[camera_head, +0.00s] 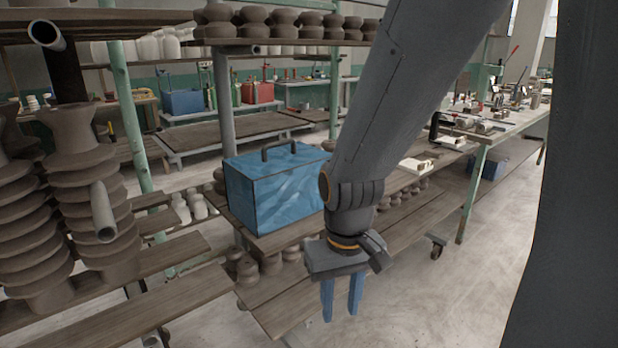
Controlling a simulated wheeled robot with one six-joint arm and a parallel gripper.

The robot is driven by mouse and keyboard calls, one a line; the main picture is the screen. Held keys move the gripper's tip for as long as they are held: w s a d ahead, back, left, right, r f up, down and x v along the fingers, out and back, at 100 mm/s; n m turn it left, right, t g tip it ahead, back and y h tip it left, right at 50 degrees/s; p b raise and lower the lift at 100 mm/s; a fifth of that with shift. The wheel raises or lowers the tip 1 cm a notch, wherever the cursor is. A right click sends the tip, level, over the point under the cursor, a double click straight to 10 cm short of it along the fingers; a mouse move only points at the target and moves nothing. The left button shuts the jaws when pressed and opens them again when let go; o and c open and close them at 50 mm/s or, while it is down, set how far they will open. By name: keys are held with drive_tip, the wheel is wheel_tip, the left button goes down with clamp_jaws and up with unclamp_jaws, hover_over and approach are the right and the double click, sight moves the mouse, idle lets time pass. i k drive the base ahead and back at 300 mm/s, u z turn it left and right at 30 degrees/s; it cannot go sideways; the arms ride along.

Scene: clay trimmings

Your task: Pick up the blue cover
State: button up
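A blue, box-shaped thing with a dark handle on top, which looks like the blue cover (262,200), sits on a wooden shelf board left of the picture's middle. Its sides are mottled lighter and darker blue with dark edges. Its right part is hidden behind my arm. My gripper (341,312) points down, lower and to the right of the blue cover in the picture. Its two blue fingers are apart with nothing between them. It appears clear of the cover.
Wooden shelf boards (150,305) with stacked brown clay insulators (90,190) fill the left. Small clay pieces stand under the cover's shelf. A workbench (510,122) with tools stands at back right. The concrete floor (425,305) is open at lower right.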

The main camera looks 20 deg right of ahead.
sight(272, 188)
drive_tip(key=k, duration=0.45)
drive_tip(key=z, duration=0.95)
drive_tip(key=i, duration=1.6)
drive_tip(key=u, duration=0.65)
